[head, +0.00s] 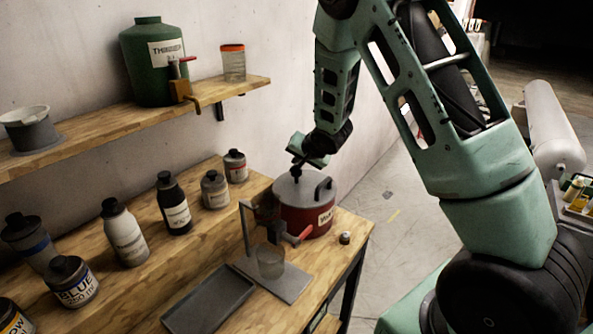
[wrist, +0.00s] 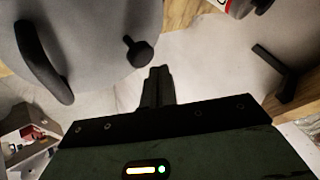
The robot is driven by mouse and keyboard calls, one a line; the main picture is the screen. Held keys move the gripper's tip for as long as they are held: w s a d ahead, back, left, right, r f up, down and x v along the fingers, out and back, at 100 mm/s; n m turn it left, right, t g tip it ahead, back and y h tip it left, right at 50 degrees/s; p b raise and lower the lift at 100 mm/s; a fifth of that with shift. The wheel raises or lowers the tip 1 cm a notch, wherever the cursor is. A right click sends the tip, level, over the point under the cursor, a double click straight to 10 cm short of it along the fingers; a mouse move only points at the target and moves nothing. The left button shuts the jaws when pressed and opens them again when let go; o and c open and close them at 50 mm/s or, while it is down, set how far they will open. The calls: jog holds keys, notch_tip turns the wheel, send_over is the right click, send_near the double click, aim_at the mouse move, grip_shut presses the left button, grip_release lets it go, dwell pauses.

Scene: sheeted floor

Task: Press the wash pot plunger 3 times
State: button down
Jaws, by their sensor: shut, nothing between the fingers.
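The wash pot (head: 302,218) is red with a grey lid and stands at the far right end of the workbench. Its black plunger knob shows on the grey lid in the wrist view (wrist: 138,52), with a dark lid handle (wrist: 45,62) to its left. My gripper (wrist: 158,72) is shut and empty. Its fingertips appear just below and right of the knob in the wrist view, with a small gap in the picture. In the head view my gripper (head: 300,164) is over the pot lid; whether it touches the knob cannot be told.
A metal stand (head: 246,230) with a glass (head: 271,262) is in front of the pot. A small dark cap (head: 345,238) lies right of it. Several bottles line the bench at left, and a shelf (head: 90,133) holds a green jug (head: 150,65). Open floor is to the right.

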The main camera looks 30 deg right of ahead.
jog(key=shift+f+b, duration=0.3)
jog(key=shift+f, duration=0.1)
jog(key=shift+f+b, duration=0.9)
jog(key=shift+f, duration=0.3)
dwell(1.1)
jog(key=shift+s+r, duration=0.1)
jog(key=shift+r+p, duration=1.35)
jog(key=shift+r, duration=0.2)
notch_tip(320, 180, up, 5)
jog(key=p, duration=0.4)
dwell(0.4)
